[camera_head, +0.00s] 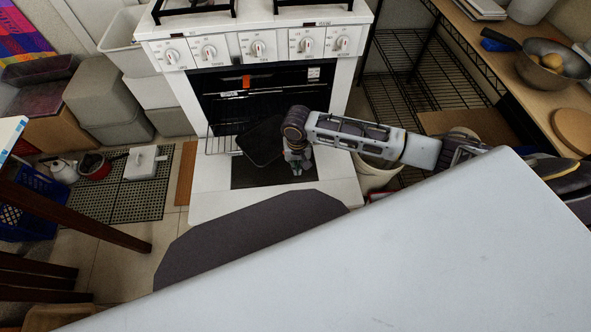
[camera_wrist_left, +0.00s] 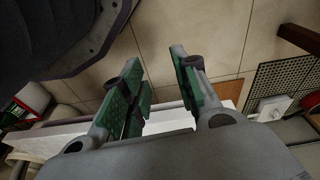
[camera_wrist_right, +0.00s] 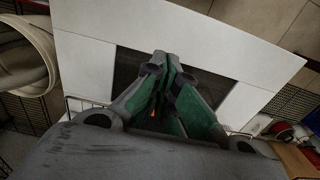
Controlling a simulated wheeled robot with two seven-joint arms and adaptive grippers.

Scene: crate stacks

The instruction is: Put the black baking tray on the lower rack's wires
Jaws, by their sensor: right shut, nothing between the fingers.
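The black baking tray (camera_head: 262,142) lies tilted at the oven's mouth in the head view, its right part hidden behind my right wrist. It overlaps the right part of the lower rack (camera_head: 222,145), whose wires stick out of the oven; I cannot tell how far the tray rests on them. My right gripper (camera_head: 298,168) is shut and empty, pointing down above the open oven door, right of the tray. It also shows shut in the right wrist view (camera_wrist_right: 168,62). My left gripper (camera_wrist_left: 158,72) is open and empty over the floor in the left wrist view.
The white oven (camera_head: 255,48) stands open, its door (camera_head: 335,192) lowered with a dark window. Grey bins (camera_head: 103,95) stand left, a wire shelf (camera_head: 405,75) right. A pale bin (camera_head: 375,175) is beside the door. A dark perforated mat (camera_head: 125,205) lies left on the floor.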

